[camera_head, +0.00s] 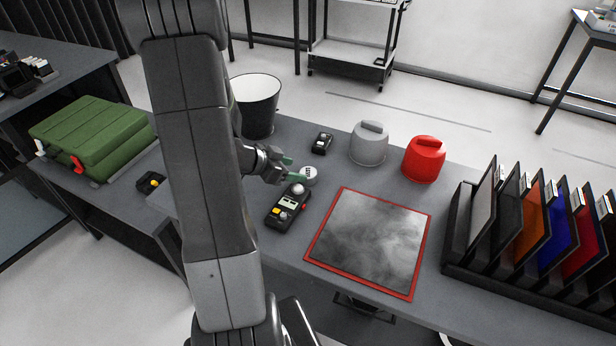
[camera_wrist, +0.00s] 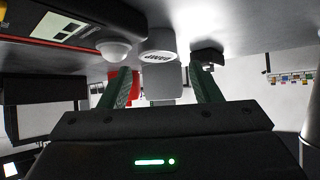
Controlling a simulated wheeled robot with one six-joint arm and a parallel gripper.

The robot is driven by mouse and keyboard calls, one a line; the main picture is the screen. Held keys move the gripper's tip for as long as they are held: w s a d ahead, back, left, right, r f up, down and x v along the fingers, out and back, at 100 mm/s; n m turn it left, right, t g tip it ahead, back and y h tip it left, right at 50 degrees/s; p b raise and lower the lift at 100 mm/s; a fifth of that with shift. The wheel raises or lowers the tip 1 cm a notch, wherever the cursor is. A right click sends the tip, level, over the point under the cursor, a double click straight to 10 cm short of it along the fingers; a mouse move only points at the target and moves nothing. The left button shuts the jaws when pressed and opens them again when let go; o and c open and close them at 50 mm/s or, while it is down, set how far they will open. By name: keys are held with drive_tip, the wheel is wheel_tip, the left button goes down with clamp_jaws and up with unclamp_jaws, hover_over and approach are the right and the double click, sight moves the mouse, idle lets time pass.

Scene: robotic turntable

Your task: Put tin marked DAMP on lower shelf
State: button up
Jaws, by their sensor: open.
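The tin marked DAMP (camera_wrist: 157,57) is a small pale cylinder standing on the grey bench. Its label appears upside down in the wrist view. In the head view the tin (camera_head: 309,174) is just beyond my gripper's fingertips. My gripper (camera_head: 289,168) is open, its green-padded fingers (camera_wrist: 164,82) reaching toward the tin with nothing held between them. A cart with a low shelf (camera_head: 348,67) stands on the floor behind the bench. I cannot tell whether it is the lower shelf meant.
A handheld meter (camera_head: 287,207) lies close by my gripper. A small black device (camera_head: 321,143), grey canister (camera_head: 369,144) and red canister (camera_head: 424,159) stand behind. A red-framed panel (camera_head: 367,243), file rack (camera_head: 530,235), bucket (camera_head: 257,104) and green case (camera_head: 92,137) surround the area.

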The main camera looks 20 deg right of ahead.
sight(306, 173)
drive_tip(key=x, duration=0.5)
drive_tip(key=shift+s+f, duration=0.2)
drive_tip(key=shift+f, duration=0.05)
drive_tip(key=c, duration=0.8)
